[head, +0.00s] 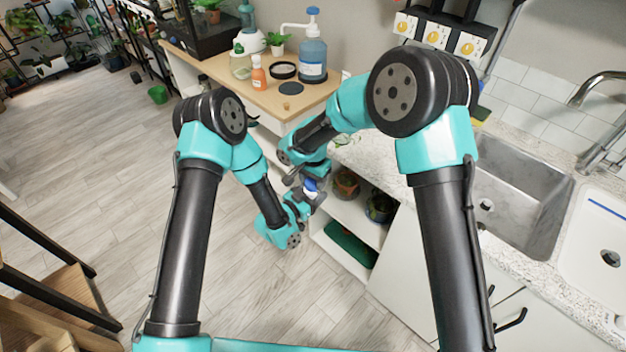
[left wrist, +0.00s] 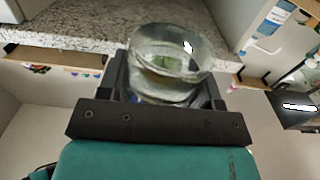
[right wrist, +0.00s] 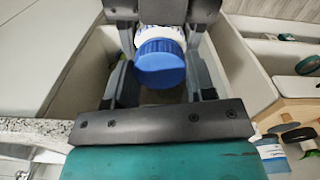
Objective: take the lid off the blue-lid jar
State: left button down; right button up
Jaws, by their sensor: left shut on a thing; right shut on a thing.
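The blue-lid jar is held in the air between my two grippers, in front of the white shelf unit. In the head view its blue lid (head: 310,184) shows small, with a white band (head: 312,193) beside it. My left gripper (head: 304,201) is shut on the jar's body; the left wrist view shows the clear glass (left wrist: 168,62) between the jaws. My right gripper (head: 304,177) is shut on the blue lid, which the right wrist view shows between the fingers (right wrist: 160,65). The lid and white band appear together; I cannot tell any gap.
The white shelf unit (head: 332,247) with potted plants (head: 380,205) stands close to the grippers' right. A wooden bench top (head: 265,100) holds a blue jug (head: 313,60) and an orange bottle (head: 258,75). The stone counter with a sink (head: 520,195) is at right. Open floor lies left.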

jog(key=n, duration=1.7)
jog(key=shift+n, duration=0.3)
jog(key=n, duration=1.2)
jog(key=shift+r+n, duration=0.1)
jog(key=shift+n, duration=0.3)
jog(key=n, duration=1.8)
